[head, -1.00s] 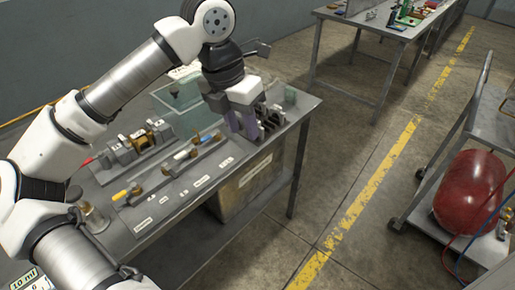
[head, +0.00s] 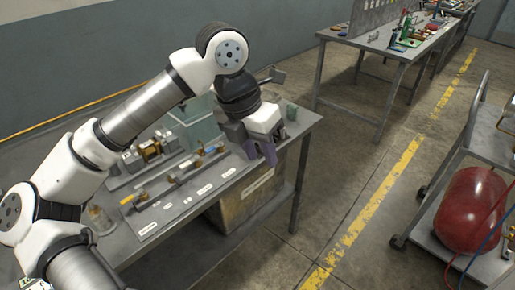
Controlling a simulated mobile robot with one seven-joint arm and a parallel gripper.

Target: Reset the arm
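My gripper (head: 262,152) hangs at the right front edge of the grey metal workbench (head: 225,187), pointing down. Its dark fingers show from the side and overlap the bench edge in the picture. I cannot tell whether they are apart or hold anything. My white arm stretches from the lower left across the bench and hides part of its back.
On the bench stand a brass-and-grey fixture (head: 149,150), a rail with small parts (head: 165,185) and a glass jar (head: 100,218). A second table (head: 370,48) and a cart with a red tank (head: 470,210) stand right. The floor aisle between is clear.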

